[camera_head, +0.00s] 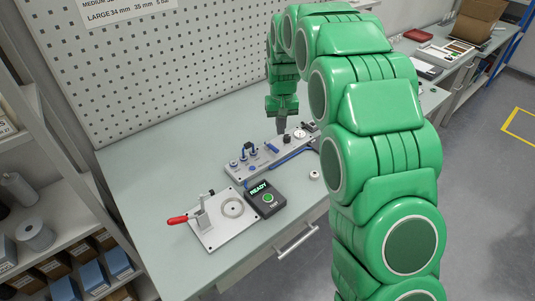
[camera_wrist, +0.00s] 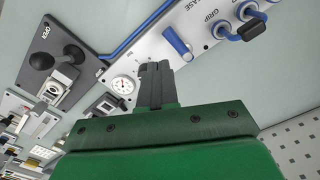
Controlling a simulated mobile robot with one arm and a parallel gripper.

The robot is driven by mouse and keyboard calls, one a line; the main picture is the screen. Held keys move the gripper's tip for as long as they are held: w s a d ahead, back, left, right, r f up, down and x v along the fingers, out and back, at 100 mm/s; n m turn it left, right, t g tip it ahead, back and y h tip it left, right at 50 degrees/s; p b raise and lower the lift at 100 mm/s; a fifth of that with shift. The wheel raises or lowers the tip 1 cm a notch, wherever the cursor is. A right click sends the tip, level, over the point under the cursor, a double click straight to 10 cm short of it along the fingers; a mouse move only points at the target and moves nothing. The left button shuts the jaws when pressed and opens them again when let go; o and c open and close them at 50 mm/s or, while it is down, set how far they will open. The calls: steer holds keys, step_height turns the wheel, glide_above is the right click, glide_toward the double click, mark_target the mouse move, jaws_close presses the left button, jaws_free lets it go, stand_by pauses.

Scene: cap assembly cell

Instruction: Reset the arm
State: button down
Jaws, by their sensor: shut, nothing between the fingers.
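My green arm (camera_head: 385,140) arches from the right foreground over the bench, with its end pointing down. My gripper (camera_head: 282,126) is just above the grey panel (camera_head: 240,173) in the head view. In the wrist view my gripper (camera_wrist: 155,82) has its dark fingers together with nothing between them. The fingers overlap the panel (camera_wrist: 150,48) beside a round gauge (camera_wrist: 123,85). I cannot tell whether the fingertips touch the panel.
A black box reading READY (camera_head: 265,198) sits in front of the panel. A plate with a red-handled clamp (camera_head: 178,219) is at the left. A small white round part (camera_head: 314,175) lies on the bench (camera_head: 150,180). A perforated board (camera_head: 130,60) stands behind.

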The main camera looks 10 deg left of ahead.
steer(key=s+d+r+m, duration=0.1)
steer(key=s+d+r, duration=0.45)
steer(key=s, duration=0.45)
steer(key=s+d+r+m, duration=0.1)
steer(key=s+d+r, duration=0.45)
steer(key=s, duration=0.45)
steer(key=s+d+g, duration=0.1)
steer(key=s+d, duration=0.2)
steer(key=s, duration=1)
steer(key=s+d+m, duration=0.1)
steer(key=s+d, duration=0.3)
steer(key=s, duration=1)
steer(key=shift+f+g, duration=0.2)
steer(key=shift+g, duration=0.2)
